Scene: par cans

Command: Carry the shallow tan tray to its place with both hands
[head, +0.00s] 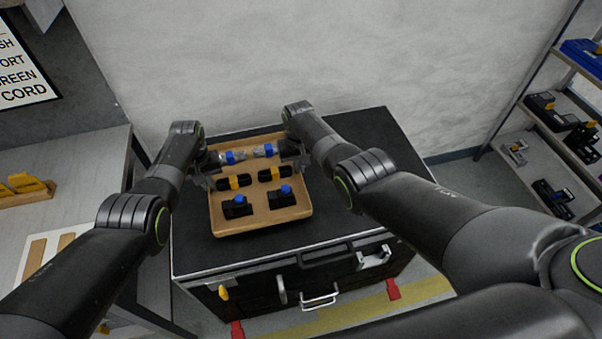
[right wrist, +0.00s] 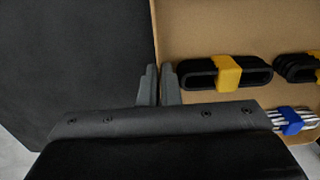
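The shallow tan tray (head: 262,225) is over the black top of a large case, and I cannot tell if it rests on it or is slightly lifted. It holds black blocks with blue tops (head: 281,198), yellow-banded black bundles (head: 240,181) and blue-banded silver bundles (head: 265,150). My left gripper (head: 207,173) is at the tray's left rim; its fingertips are too small to judge. My right gripper (head: 303,156) is at the right rim. In the right wrist view its fingers (right wrist: 158,85) stand close together on either side of the tray wall (right wrist: 154,30), shut on it.
The black case (head: 345,235) has a bare top around the tray and latches on its front. A grey workbench (head: 80,175) stands at left with a wooden holder (head: 30,196). Shelves (head: 545,140) with black items are at right. A pale wall rises behind the case.

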